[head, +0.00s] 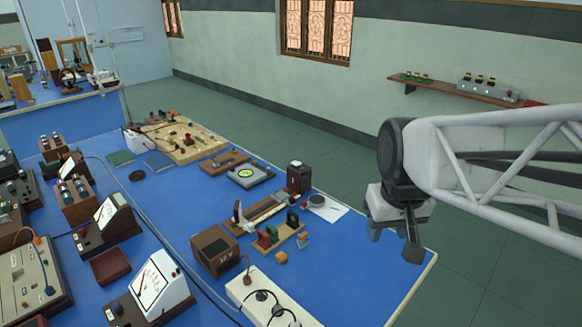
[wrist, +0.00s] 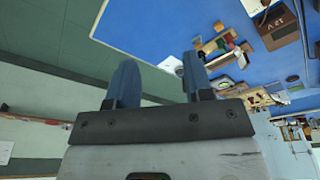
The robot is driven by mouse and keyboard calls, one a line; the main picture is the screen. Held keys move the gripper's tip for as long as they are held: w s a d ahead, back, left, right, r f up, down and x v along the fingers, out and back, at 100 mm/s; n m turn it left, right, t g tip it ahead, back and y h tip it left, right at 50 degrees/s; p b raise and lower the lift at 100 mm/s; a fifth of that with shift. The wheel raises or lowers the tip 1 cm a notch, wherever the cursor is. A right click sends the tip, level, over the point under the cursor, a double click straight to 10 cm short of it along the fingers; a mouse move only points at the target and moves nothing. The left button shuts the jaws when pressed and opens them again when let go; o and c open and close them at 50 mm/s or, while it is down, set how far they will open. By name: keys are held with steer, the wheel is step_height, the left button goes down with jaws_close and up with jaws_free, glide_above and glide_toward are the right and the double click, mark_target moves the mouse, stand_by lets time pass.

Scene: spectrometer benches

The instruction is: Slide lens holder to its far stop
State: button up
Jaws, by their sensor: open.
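A wooden optical bench (head: 262,212) lies on the blue table, with a small upright holder (head: 237,213) at its left end and a dark box (head: 299,178) at its far right end. I cannot tell for sure which upright is the lens holder; details are too small. The bench area also shows small in the wrist view, near the top right.
Close in front of the bench is a wooden rack (head: 280,237) with red, green and black pieces. A brown box (head: 214,250) and a white power strip (head: 268,298) stand nearer. A white sheet with a round dark piece (head: 318,201) lies right. Bare blue table (head: 370,270) lies front right.

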steer(key=w+a+n, duration=0.2)
steer(key=w+a, duration=0.1)
steer(key=w, duration=1.2)
steer(key=n+g, duration=0.2)
steer(key=n, duration=0.4)
glide_above(292, 198)
steer(key=f, duration=2.2)
steer(key=shift+s+d, duration=0.15)
steer(key=shift+s, duration=0.2)
steer(key=shift+w+f, duration=0.3)
steer(key=shift+f, duration=0.1)
steer(key=shift+f, duration=0.1)
steer(key=shift+f, duration=3.8)
steer(key=shift+c, duration=0.5)
